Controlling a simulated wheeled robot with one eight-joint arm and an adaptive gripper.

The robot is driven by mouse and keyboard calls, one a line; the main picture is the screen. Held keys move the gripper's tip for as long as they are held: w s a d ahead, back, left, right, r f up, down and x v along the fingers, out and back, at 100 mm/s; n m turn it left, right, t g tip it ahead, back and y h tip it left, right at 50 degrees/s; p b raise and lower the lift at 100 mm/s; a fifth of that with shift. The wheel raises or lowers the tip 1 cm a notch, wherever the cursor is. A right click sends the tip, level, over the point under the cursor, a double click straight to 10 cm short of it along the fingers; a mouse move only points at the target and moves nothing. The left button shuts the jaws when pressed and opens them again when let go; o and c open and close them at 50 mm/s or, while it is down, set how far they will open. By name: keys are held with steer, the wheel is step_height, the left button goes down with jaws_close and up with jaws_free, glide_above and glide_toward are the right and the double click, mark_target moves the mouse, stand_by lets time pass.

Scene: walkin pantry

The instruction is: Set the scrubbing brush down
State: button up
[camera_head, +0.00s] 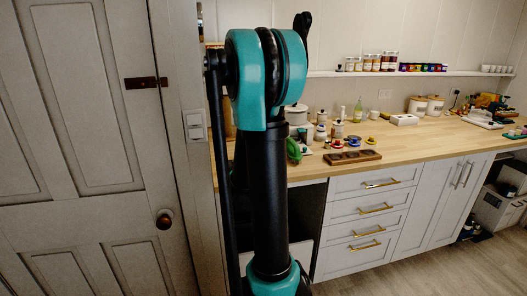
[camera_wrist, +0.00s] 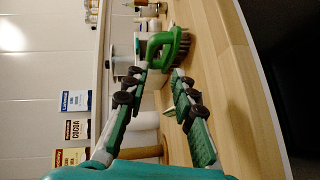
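The scrubbing brush (camera_wrist: 163,42) is green with dark brown bristles and shows ahead of my fingertips in the wrist view. Its bristles face the wooden counter, to the right in that picture. My gripper (camera_wrist: 165,69) has its two fingers slanting in toward each other, with the near end of the brush between their tips. I cannot tell whether the bristles touch the counter. In the head view a green shape, likely the brush (camera_head: 293,150), shows beside my arm above the counter. My arm hides most of the gripper there.
The wooden counter (camera_head: 440,142) holds a dark sectioned tray (camera_head: 352,157), several small jars and white canisters (camera_head: 417,105). A shelf with jars (camera_head: 376,62) runs along the wall. Bare counter lies right of the tray. A door (camera_head: 85,150) stands at left.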

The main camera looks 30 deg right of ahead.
steer(key=shift+w+a+r, duration=0.15)
steer(key=shift+w, duration=0.2)
steer(key=shift+w+a+r, duration=0.15)
steer(key=shift+w, duration=0.2)
steer(key=shift+w+r, duration=0.1)
steer(key=shift+w, duration=0.2)
steer(key=x, duration=1)
steer(key=shift+w+d+r, duration=0.1)
steer(key=shift+w+d, duration=0.05)
steer(key=shift+d, duration=0.05)
steer(key=shift+r+x, duration=0.15)
steer(key=shift+x, duration=1.45)
steer(key=shift+r+x, duration=0.15)
steer(key=shift+x, duration=1.45)
jaws_close()
